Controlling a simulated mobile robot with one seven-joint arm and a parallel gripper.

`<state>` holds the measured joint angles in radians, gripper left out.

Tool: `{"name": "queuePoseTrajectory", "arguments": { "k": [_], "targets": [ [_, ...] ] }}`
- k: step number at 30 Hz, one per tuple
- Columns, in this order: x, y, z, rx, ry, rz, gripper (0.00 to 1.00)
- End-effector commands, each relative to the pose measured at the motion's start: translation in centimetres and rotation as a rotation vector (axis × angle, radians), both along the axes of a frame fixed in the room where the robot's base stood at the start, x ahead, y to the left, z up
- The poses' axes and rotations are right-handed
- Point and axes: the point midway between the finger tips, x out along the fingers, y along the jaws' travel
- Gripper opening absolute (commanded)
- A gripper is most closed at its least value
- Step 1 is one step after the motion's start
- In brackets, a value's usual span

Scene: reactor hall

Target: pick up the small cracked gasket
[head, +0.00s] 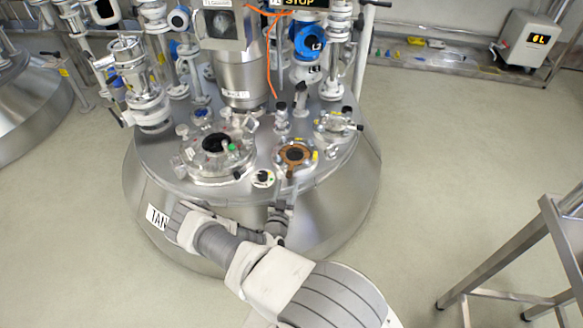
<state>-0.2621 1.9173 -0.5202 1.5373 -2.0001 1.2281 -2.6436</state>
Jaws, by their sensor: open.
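A small round nozzle on the tank top has a brown ring with a dark centre (295,155), which looks like a gasket. I cannot make out a crack in it at this size. Yellow clamps sit around this nozzle. My gripper (280,207) is open and empty at the front edge of the tank top, below the brown ring in the picture and apart from it. The fingertips are small and partly blend with the metal behind them.
The steel tank (340,205) carries a larger round hatch (213,150), a clamped fitting (337,124), upright pipes and a blue-headed instrument (308,40). A metal frame (520,260) stands at right. The floor between is clear.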

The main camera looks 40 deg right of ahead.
Motion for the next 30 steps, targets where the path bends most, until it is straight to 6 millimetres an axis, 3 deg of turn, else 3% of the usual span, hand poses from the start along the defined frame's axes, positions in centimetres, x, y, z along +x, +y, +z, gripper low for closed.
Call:
{"name": "queuePoseTrajectory", "arguments": {
  "k": [12,22,30],
  "targets": [
    [3.4,-3.2,0.4,0.002,-0.002,-0.003,0.61],
    [3.9,-3.6,0.6,0.001,-0.001,0.000,0.61],
    [3.9,-3.6,0.5,0.001,-0.001,-0.001,0.14]
  ]
}}
